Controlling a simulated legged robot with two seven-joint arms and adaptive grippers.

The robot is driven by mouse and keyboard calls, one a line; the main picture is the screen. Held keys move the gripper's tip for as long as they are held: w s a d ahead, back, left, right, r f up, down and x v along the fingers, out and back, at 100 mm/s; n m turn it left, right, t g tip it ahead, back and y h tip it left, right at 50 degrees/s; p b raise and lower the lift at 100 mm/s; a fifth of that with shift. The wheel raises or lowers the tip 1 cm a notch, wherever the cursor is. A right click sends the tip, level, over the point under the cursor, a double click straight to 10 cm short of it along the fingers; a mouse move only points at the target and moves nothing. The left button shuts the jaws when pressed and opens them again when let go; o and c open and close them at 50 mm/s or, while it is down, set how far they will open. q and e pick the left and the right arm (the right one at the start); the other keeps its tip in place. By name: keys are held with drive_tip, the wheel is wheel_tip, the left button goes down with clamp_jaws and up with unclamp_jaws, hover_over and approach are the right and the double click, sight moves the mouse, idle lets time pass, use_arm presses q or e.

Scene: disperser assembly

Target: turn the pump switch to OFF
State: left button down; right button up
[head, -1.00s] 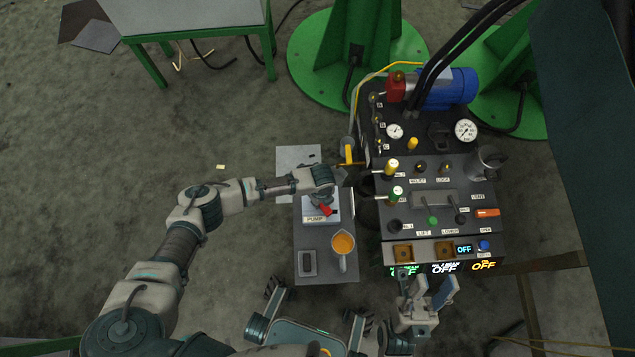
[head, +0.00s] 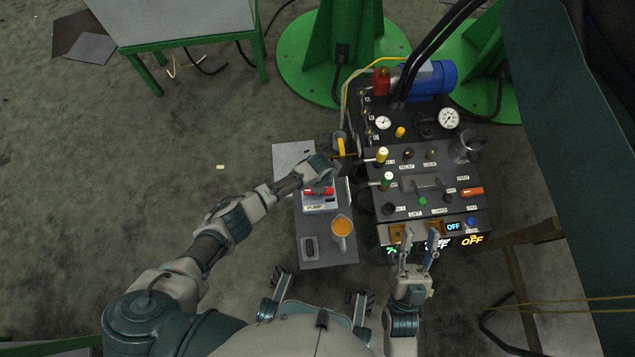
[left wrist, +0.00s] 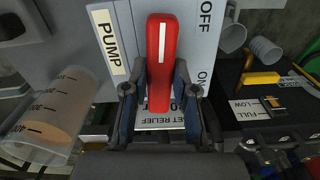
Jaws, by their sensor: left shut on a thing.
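The red pump switch handle (head: 318,191) sits on a pale box with a PUMP label on the small side table. In the head view the handle lies nearly level. In the left wrist view the handle (left wrist: 161,60) stands upright with a white line along it, between the PUMP label (left wrist: 105,45) and the OFF (left wrist: 205,15) and ON labels. My left gripper (left wrist: 160,88) is shut on the handle, a finger on each side. My right gripper (head: 420,248) is open and empty at the front of the control panel.
A measuring jug of orange liquid (head: 341,228) stands just below the pump box on the side table (head: 325,258). The control panel (head: 430,209) with knobs, gauges and lit OFF displays (head: 472,240) stands to the right. Open floor (head: 130,150) lies left.

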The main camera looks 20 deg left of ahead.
use_arm(q)
drive_tip(key=shift+d+n, duration=0.1)
drive_tip(key=shift+n, duration=0.6)
use_arm(e)
drive_tip(key=shift+w+a+f+g, duration=0.1)
drive_tip(key=shift+w+f+g, duration=0.35)
drive_tip(key=shift+w+g, duration=0.15)
drive_tip(key=shift+w+f, duration=0.1)
use_arm(q)
drive_tip(key=c, duration=0.9)
unclamp_jaws()
drive_tip(key=shift+w+r, duration=0.1)
drive_tip(key=shift+r, duration=0.15)
wheel_tip(320, 180, up, 11)
drive_tip(key=shift+r, duration=0.2)
